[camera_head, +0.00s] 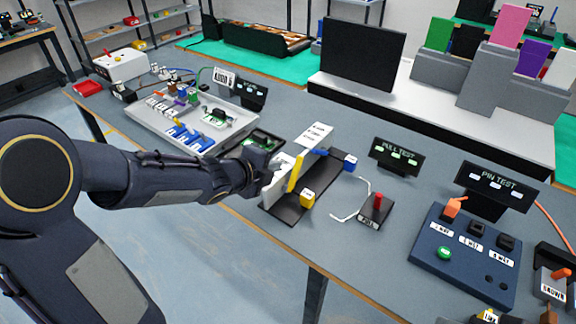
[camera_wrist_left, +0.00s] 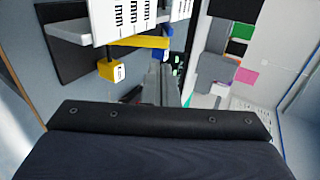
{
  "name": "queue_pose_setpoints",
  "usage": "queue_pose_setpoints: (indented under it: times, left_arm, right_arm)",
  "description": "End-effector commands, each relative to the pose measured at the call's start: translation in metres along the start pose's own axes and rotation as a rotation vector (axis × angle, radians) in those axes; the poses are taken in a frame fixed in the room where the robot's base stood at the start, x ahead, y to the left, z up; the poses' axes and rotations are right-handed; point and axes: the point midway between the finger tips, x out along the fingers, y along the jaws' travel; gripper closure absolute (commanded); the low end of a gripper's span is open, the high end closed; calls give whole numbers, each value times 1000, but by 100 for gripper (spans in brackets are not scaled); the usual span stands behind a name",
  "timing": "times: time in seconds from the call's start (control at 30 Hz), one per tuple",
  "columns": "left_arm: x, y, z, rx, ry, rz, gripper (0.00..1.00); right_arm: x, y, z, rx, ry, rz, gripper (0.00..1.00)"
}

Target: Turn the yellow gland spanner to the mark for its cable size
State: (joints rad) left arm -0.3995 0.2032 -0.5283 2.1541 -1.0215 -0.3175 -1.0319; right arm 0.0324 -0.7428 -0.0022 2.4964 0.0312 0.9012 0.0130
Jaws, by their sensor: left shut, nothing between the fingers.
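The yellow spanner (camera_head: 296,173) shows in the head view as a narrow upright yellow bar on a dark base plate (camera_head: 284,212). In the left wrist view the yellow bar (camera_wrist_left: 138,42) lies across the picture below a white panel (camera_wrist_left: 124,18) with black marks. A yellow cube tag (camera_head: 307,197) stands at the near side and a blue cube tag (camera_head: 350,162) at the far side. My left gripper (camera_head: 280,176) is shut and empty, close beside the yellow bar on its left; I cannot tell whether they touch. My right gripper is out of view.
A stand with a red knob (camera_head: 377,202) and a bent white rod (camera_head: 358,205) sit right of the base plate. A dark pull test display (camera_head: 397,157) stands behind. A blue switch panel (camera_head: 464,256) lies at the right. A grey tray (camera_head: 240,122) of parts is at the left.

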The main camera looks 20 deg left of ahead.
Motion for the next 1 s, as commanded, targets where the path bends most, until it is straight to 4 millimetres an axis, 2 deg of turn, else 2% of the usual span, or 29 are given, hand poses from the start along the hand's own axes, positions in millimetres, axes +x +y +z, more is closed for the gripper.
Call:
queue_pose_setpoints:
  times: [0.03, 0.2, 0.4, 0.6, 1.0]
  left_arm:
    - [14, 2, -1, 4, 1, 6, 100]
    - [49, 2, -1, 4, 1, 5, 100]
    - [77, 0, 0, 1, -1, 4, 100]
    - [89, 0, 0, 0, -1, 2, 100]
    - [90, -2, 0, 0, 0, 8, 100]
  right_arm:
    - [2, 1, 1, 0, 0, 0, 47]
    - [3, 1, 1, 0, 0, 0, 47]
    - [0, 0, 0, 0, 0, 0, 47]
    - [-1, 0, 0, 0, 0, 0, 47]
    - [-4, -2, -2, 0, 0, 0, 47]
